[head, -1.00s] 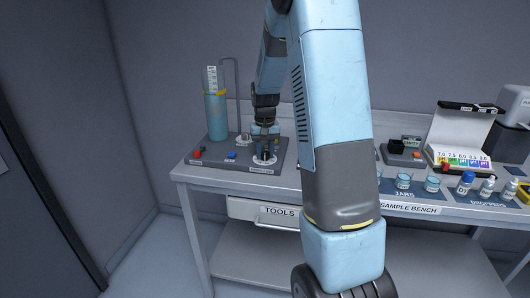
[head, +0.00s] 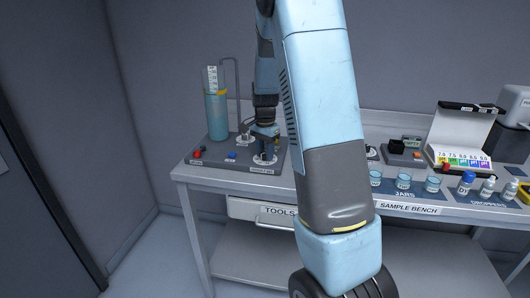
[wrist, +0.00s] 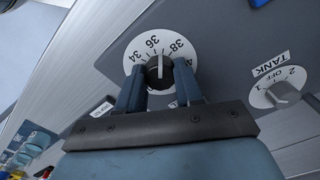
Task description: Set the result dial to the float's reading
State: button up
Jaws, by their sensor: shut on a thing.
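The result dial (wrist: 150,32) is a white disc with numbers from 34 upward around a black knob (wrist: 158,70). The knob's white pointer line points up in the wrist view, between 36 and 38. My gripper (wrist: 160,80) has a finger on each side of the knob and is shut on it. In the head view my gripper (head: 265,146) is over the dial at the panel's front right and hides part of it. The float (head: 217,93) looks like a yellow band high on the blue liquid column (head: 217,118); its scale (head: 211,78) is too small to read.
A tank selector (wrist: 284,92) sits beside the dial. Red (head: 197,153) and blue (head: 231,155) buttons are on the panel's front left. Several jars (head: 404,181), dropper bottles (head: 487,187) and a colour chart (head: 463,158) stand to the right on the bench (head: 340,201).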

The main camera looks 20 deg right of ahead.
jog(key=shift+w+r+m, duration=0.1)
jog(key=shift+w+m, duration=0.05)
jog(key=shift+m, duration=0.45)
jog(key=o, duration=1)
jog(key=shift+o, duration=0.2)
notch_tip(320, 180, up, 14)
jog(key=shift+f, duration=0.2)
dwell(0.3)
